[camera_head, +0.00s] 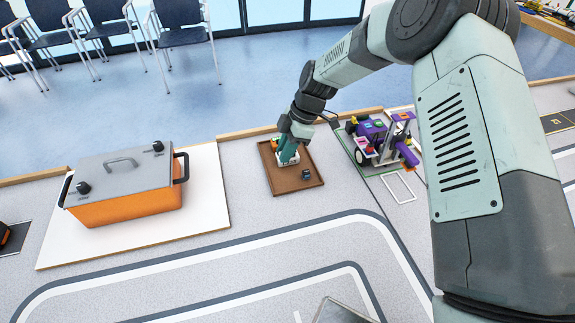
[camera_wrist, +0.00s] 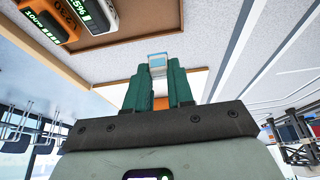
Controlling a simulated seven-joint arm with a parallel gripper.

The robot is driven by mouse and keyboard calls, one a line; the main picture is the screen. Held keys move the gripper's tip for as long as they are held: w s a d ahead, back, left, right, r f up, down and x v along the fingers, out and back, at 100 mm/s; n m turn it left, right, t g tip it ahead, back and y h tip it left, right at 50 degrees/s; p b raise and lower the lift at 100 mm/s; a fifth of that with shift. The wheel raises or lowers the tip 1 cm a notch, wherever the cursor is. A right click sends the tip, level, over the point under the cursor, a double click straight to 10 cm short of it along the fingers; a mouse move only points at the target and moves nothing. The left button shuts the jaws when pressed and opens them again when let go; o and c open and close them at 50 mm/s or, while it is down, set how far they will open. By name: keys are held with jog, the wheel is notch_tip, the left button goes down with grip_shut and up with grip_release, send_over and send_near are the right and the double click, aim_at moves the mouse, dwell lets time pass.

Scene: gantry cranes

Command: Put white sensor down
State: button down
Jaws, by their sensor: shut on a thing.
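My gripper (camera_head: 288,155) reaches down over a brown tray (camera_head: 316,182) in the head view. Its two green fingers (camera_wrist: 160,75) are shut on the white sensor (camera_wrist: 158,60), a small pale block with a light-blue face at the fingertips in the wrist view. A white part of it shows below the fingers in the head view (camera_head: 290,163). The fingers hide much of it, and I cannot tell whether it touches the tray. The tray's brown floor also shows at the top of the wrist view (camera_wrist: 150,18).
An orange device with a lit display (camera_wrist: 45,22) lies in the tray, and a small dark block (camera_head: 306,174) sits right of my gripper. A grey-lidded orange box (camera_head: 125,185) stands left on a white board. A purple wheeled model (camera_head: 378,140) stands right. The tray's front is bare.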

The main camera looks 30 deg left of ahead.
aim_at(306, 174)
notch_tip(306, 174, down, 9)
jog(key=shift+f, duration=0.1)
dwell(0.3)
jog(key=shift+f, duration=0.15)
jog(key=c, duration=1)
grip_release()
